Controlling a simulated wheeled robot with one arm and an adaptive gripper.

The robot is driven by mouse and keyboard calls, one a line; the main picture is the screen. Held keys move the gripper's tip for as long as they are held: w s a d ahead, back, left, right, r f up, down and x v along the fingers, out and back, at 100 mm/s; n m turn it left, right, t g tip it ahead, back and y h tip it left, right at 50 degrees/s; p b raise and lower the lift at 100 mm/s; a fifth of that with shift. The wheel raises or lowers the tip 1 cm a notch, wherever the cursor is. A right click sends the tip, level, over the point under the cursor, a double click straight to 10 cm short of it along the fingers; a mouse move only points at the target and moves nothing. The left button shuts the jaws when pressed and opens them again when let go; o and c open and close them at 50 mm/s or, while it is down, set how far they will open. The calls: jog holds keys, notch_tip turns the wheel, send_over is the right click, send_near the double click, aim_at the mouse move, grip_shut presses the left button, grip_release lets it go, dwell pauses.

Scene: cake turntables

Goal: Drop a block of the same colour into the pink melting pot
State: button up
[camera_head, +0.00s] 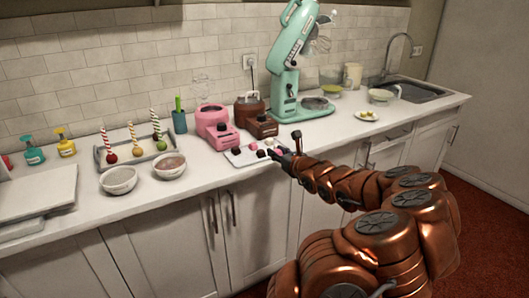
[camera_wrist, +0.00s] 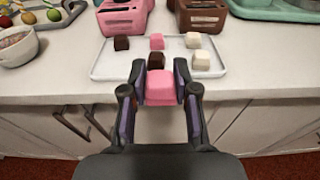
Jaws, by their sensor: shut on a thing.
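My gripper (camera_wrist: 160,95) is shut on a pink block (camera_wrist: 160,88) in the wrist view, at the near edge of a white tray (camera_wrist: 102,62). On the tray are a pink block (camera_wrist: 157,41), two brown blocks (camera_wrist: 121,43) (camera_wrist: 155,61) and two white blocks (camera_wrist: 193,40) (camera_wrist: 201,60). The pink melting pot (camera_head: 213,122) stands behind the tray at its left in the head view; its lower front (camera_wrist: 122,18) shows in the wrist view. In the head view my gripper (camera_head: 284,158) is over the tray's right front side, and the held block is hard to make out.
A brown melting pot (camera_head: 258,118) stands right of the pink one. A mint stand mixer (camera_head: 290,75) is farther right. Two bowls (camera_head: 118,181) (camera_head: 170,167) and a rack of cake pops (camera_head: 107,154) are on the left. Counter right of the tray is clear.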

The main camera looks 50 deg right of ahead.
jog(key=shift+s+d+r, duration=0.1)
jog(key=shift+s+d, duration=0.15)
jog(key=shift+s, duration=0.55)
jog(key=shift+s+d, duration=0.25)
jog(key=shift+s, duration=0.5)
jog(key=shift+w, duration=0.1)
